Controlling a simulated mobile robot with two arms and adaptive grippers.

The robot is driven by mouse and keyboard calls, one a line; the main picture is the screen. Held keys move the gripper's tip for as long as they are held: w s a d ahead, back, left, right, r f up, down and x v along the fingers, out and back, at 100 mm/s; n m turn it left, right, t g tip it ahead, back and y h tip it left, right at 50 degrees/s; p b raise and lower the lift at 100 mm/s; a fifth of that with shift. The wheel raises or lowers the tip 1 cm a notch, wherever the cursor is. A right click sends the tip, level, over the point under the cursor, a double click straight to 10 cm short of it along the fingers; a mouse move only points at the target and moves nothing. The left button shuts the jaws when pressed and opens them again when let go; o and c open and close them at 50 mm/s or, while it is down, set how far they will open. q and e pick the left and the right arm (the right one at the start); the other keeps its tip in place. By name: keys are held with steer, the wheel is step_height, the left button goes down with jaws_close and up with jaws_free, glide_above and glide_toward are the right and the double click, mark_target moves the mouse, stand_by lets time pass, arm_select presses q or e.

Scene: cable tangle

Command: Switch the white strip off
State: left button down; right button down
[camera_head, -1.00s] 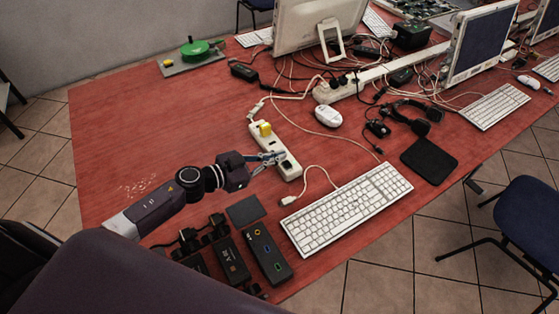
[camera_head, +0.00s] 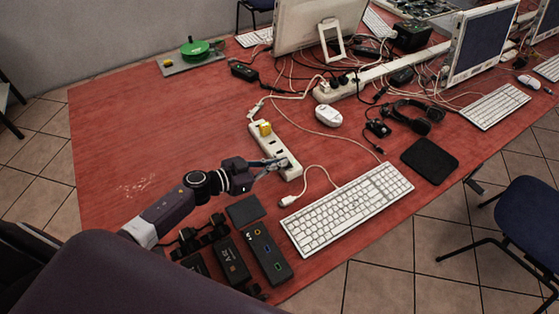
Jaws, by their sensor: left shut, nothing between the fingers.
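The white strip (camera_head: 267,135) lies on the red table, running from upper left to lower right, with a yellow plug (camera_head: 264,128) in its upper half. My left gripper (camera_head: 284,163) is shut and empty, with its fingertips at the lower end of the strip. The fingers partly cover that end, and I cannot tell whether they touch it or how its switch stands. My right gripper is not in view.
A white keyboard (camera_head: 347,208) lies to the right of the gripper, with a white cable plug (camera_head: 286,201) beside it. Black boxes (camera_head: 267,254) lie below. A second power strip (camera_head: 336,90) and tangled cables lie behind. The table's left part (camera_head: 140,140) is clear.

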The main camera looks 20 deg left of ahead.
arm_select(q)
steer(key=shift+a+f+n+p, duration=0.1)
steer(key=shift+a+n+p, duration=0.15)
steer(key=shift+n+p, duration=0.45)
steer(key=shift+f, duration=0.35)
steer(key=shift+r+g, duration=0.3)
steer(key=shift+r, duration=0.1)
steer(key=s+a+r+p, duration=0.2)
steer(key=s+a+r, duration=0.4)
steer(key=s, duration=0.1)
steer(key=shift+a+r, duration=0.2)
steer(key=shift+f, duration=0.1)
